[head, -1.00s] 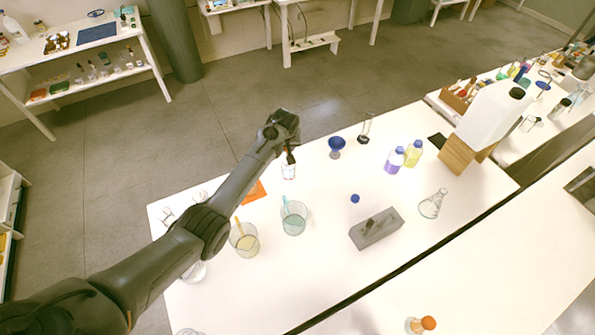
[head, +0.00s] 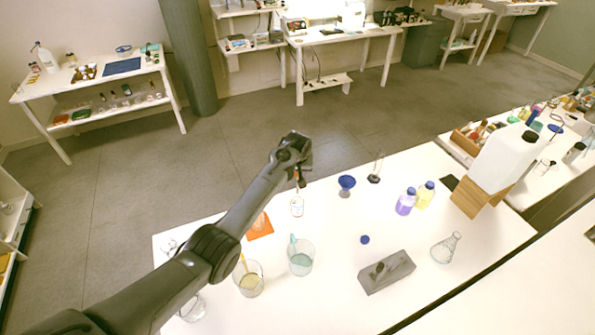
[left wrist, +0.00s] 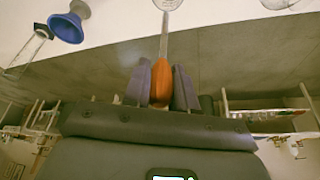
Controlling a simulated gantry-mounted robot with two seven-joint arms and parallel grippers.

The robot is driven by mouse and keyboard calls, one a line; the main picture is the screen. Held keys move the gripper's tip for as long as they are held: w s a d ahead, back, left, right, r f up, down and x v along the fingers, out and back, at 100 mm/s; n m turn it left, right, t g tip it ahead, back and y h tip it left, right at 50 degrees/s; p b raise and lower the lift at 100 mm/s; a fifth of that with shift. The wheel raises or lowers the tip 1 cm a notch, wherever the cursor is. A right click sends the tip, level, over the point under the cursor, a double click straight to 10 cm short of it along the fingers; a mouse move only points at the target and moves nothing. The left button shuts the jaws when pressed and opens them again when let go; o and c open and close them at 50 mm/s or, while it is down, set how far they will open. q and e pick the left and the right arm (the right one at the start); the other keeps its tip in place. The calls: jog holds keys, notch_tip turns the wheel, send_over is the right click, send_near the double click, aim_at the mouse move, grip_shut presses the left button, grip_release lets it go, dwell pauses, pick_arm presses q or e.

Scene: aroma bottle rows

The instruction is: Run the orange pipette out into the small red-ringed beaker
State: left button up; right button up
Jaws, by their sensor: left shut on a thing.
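My left gripper (head: 300,180) is shut on the orange bulb of the pipette (left wrist: 160,82), which sits between its two fingers in the left wrist view. The pipette's thin clear stem runs away from the fingers toward a glass rim (left wrist: 168,4) at the top edge. In the head view a small clear beaker (head: 297,208) with a faint reddish mark stands on the table right below the gripper. Whether the tip is inside it or just above it I cannot tell. My right gripper is in neither view.
Two larger beakers stand nearer, one with yellowish liquid (head: 250,284) and one teal (head: 301,263). An orange mat (head: 262,229) lies left of the small beaker. A blue funnel (head: 347,183) stands to its right, and a grey block (head: 387,271) lies nearer.

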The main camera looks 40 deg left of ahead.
pick_arm(q)
jog(key=shift+r, duration=0.15)
jog(key=shift+f+b, duration=0.9)
jog(key=shift+f, duration=1.2)
jog(key=shift+o, duration=0.2)
grip_shut()
dwell(0.6)
dwell(2.3)
